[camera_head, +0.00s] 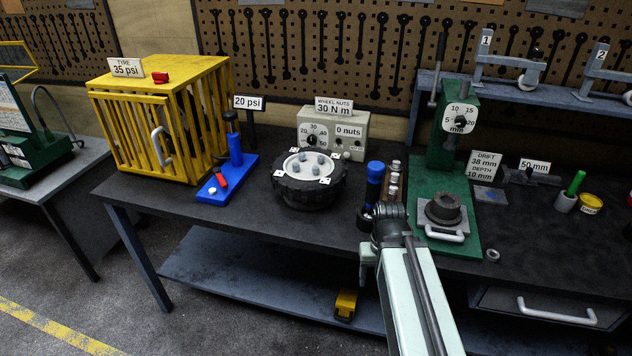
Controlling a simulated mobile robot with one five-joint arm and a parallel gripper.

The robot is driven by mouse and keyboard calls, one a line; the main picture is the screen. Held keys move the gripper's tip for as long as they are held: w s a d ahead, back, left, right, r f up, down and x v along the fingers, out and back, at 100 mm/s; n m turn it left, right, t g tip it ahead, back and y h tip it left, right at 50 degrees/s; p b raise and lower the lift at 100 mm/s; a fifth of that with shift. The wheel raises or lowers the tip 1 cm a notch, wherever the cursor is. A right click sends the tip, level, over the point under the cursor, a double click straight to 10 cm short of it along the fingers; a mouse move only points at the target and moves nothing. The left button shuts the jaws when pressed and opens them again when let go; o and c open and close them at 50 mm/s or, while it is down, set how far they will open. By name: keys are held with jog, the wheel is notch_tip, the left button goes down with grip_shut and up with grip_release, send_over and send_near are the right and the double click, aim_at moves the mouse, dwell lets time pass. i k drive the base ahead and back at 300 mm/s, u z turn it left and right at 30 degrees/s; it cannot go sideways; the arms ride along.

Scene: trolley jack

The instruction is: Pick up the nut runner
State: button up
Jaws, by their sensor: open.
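The nut runner (374,182) appears to be the upright tool with a bright blue cap and a dark body, standing on the dark bench right of the wheel. My gripper (384,222) is open at the end of my pale arm, just in front of the nut runner and low over the bench's front part. The lower end of the nut runner is partly hidden by my gripper. I cannot tell whether they touch.
A wheel (308,180) with nuts lies left, before the torque box (337,131). A wooden rack (393,182) of sockets stands close right of the nut runner. The green press (443,180) is farther right. A yellow cage (165,110) and blue pump (230,172) are left.

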aim_at(377, 169)
jog(key=u, duration=2.6)
jog(key=i, duration=1.6)
jog(key=z, duration=2.4)
